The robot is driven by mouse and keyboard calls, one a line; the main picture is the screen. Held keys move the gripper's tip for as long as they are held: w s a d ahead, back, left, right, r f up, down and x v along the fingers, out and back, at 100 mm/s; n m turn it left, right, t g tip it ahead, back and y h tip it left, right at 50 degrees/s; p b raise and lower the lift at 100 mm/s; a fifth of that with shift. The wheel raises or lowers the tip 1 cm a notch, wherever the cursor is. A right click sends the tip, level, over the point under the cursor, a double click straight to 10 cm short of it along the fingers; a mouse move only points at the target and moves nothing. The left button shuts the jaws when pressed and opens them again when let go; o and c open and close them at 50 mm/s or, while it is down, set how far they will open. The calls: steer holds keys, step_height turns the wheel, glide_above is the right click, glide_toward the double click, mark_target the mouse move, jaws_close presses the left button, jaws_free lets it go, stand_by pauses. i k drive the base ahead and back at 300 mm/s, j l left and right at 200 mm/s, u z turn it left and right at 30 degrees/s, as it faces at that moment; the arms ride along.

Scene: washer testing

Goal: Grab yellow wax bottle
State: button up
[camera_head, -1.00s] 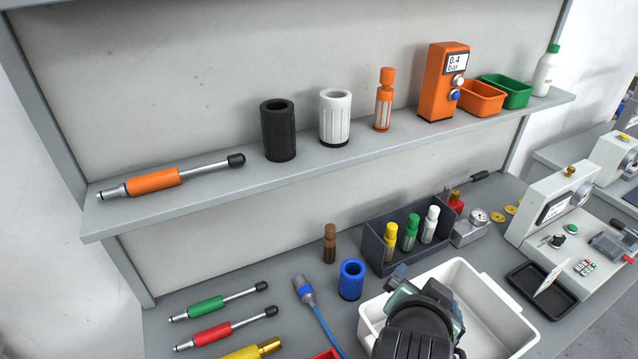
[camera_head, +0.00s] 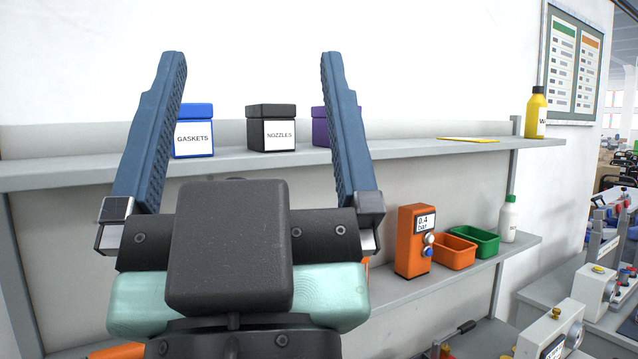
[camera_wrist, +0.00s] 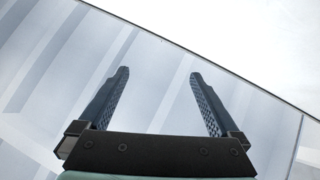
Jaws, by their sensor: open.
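The yellow wax bottle (camera_head: 536,114) has a black cap and a partly visible label. It stands upright at the right end of the upper shelf in the head view. My gripper (camera_head: 247,70) is raised large in the left half of that view, its two blue fingers spread wide with nothing between them. The bottle is well to the right of my gripper and apart from it. In the wrist view my gripper (camera_wrist: 159,75) is open and empty, and the bottle does not show there.
The upper shelf (camera_head: 420,152) holds a blue gaskets box (camera_head: 194,140), a black nozzles box (camera_head: 271,134), a purple box (camera_head: 321,126) and a flat yellow item (camera_head: 468,140). Below are an orange gauge box (camera_head: 414,240), orange and green bins (camera_head: 474,241) and a white bottle (camera_head: 508,220).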

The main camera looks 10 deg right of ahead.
mark_target(536, 109)
steer(key=i+l, duration=0.15)
steer(key=l, duration=0.15)
steer(key=i+l+u, duration=0.1)
steer(key=l, duration=0.25)
steer(key=i+l, duration=0.1)
steer(key=l, duration=0.2)
steer(key=i+l+u, duration=0.15)
steer(key=l, duration=0.2)
